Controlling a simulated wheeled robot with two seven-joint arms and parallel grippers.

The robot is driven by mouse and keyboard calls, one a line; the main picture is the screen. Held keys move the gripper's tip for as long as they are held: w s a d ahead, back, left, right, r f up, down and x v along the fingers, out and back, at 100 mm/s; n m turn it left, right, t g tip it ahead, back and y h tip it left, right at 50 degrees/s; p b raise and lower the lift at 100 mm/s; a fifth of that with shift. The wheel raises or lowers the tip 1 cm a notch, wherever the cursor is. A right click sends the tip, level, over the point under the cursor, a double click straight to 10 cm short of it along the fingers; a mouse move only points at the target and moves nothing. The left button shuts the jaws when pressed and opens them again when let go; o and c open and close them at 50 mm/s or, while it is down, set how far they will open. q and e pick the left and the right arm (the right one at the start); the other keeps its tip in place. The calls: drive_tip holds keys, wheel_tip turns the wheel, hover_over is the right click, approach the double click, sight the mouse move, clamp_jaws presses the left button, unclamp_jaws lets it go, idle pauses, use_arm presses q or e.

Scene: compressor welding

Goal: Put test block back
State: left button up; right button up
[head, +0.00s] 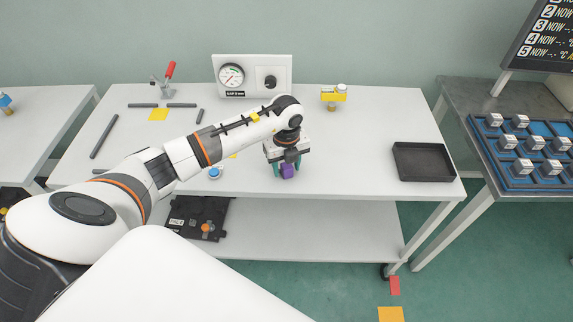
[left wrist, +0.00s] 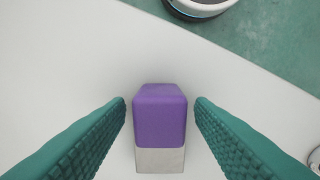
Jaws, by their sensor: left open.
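A small block (head: 288,171), purple on one part, stands on the white table near its front edge in the head view. In the left wrist view the purple part of the block (left wrist: 160,115) sits over a light grey part, in the middle between the fingers. My left gripper (head: 287,168) is open, with its green fingers on both sides of the block. In the left wrist view a gap shows between each finger of the left gripper (left wrist: 160,108) and the block. My right gripper does not show.
A black tray (head: 423,162) lies at the table's right end. A gauge panel (head: 252,76) and a yellow device (head: 333,94) stand at the back. A blue button (head: 214,173) is left of the gripper. A blue rack (head: 520,153) with several metal parts stands on the right table.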

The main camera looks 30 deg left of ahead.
use_arm(q)
drive_tip(key=shift+r, duration=0.5)
wheel_tip(320, 180, up, 11)
drive_tip(key=b, duration=0.2)
